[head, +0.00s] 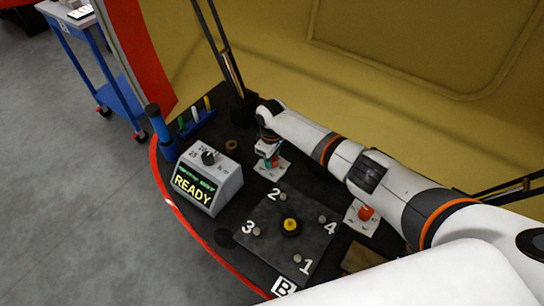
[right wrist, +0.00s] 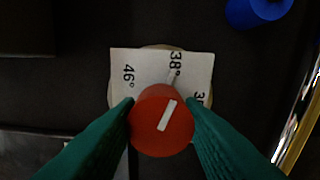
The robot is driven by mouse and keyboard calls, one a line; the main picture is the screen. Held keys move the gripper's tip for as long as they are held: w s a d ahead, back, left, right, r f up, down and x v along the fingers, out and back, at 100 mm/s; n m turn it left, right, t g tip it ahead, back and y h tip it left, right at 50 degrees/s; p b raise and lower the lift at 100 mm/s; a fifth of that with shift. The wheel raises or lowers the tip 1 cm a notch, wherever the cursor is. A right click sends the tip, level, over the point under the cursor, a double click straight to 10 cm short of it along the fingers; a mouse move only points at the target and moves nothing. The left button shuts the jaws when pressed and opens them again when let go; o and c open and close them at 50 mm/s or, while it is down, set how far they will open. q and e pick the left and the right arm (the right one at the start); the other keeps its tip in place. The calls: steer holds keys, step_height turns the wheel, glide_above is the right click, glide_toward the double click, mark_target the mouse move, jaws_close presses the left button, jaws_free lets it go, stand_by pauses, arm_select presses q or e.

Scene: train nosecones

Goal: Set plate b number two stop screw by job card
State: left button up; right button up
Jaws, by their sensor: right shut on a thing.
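Plate B (head: 262,262) lies on the dark deck, with screws numbered 1 to 4 and a yellow-topped centre piece (head: 290,225). Its number two screw (head: 283,197) stands by the painted 2. Behind it, my right gripper (head: 268,160) is over a white dial card (head: 283,171). In the right wrist view, its green fingers are shut on a red knob (right wrist: 161,121). The knob's white mark points close to the 38° line of the dial card (right wrist: 144,69); 46° is to the left, and a part-hidden number is to the right. My left gripper is not in view.
A grey box (head: 208,182) with a black knob reads READY. Several coloured handles (head: 195,113) stand behind it. A second red knob (head: 366,212) sits on a card right of the plate. A blue trolley (head: 105,60) stands off the deck at upper left.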

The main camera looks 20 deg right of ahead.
stand_by(0.5)
steer(key=o, duration=1)
steer(key=shift+r, duration=0.1)
step_height(320, 180, up, 12)
steer(key=shift+f+p, duration=0.1)
steer(key=shift+p, duration=0.25)
